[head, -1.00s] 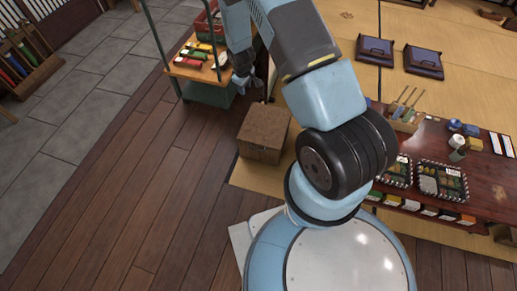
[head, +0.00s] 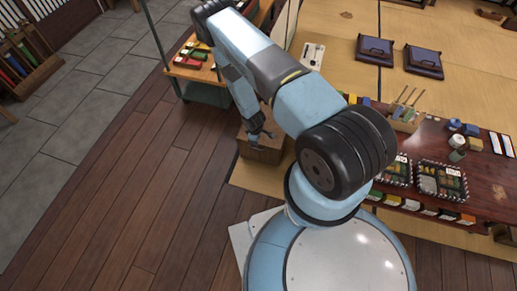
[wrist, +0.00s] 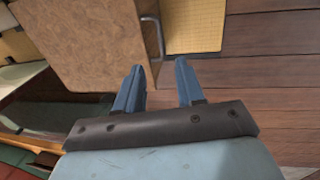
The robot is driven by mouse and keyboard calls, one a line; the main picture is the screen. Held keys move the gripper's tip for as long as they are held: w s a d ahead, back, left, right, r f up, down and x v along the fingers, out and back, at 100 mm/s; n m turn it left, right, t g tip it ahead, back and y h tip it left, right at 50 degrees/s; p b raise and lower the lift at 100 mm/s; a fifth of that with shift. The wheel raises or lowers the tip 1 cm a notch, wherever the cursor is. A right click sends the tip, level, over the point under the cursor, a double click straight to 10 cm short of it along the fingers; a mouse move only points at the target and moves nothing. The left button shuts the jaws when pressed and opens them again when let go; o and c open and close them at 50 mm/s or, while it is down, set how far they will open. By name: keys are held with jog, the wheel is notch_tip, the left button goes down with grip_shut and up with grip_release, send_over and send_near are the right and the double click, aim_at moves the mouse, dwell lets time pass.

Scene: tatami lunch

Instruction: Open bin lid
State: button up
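The bin is a brown box (head: 262,154) on the floor near the tatami edge in the head view. My gripper (head: 263,138) hangs over or in front of it and hides part of its top. In the wrist view the bin's flat brown lid (wrist: 88,38) fills the upper left. A thin metal handle (wrist: 160,38) runs along its right edge. My gripper (wrist: 159,68) is open and empty, with its two blue fingers apart. The fingertips point toward the handle's near end and look apart from it. The exact gap cannot be told.
A wooden cart (head: 197,70) with coloured boxes stands behind the bin. A low dark table (head: 480,170) with lunch boxes is at the right. The plank floor (head: 140,190) left of the bin is clear.

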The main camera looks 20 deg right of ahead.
jog(key=f, duration=0.4)
jog(key=w+d+f, duration=0.1)
jog(key=f, duration=0.3)
jog(key=w+f, duration=0.1)
jog(key=f, duration=0.4)
jog(key=shift+d+f, duration=0.1)
jog(key=shift+d, duration=0.1)
jog(key=shift+c, duration=0.2)
grip_shut()
jog(key=shift+s, duration=0.1)
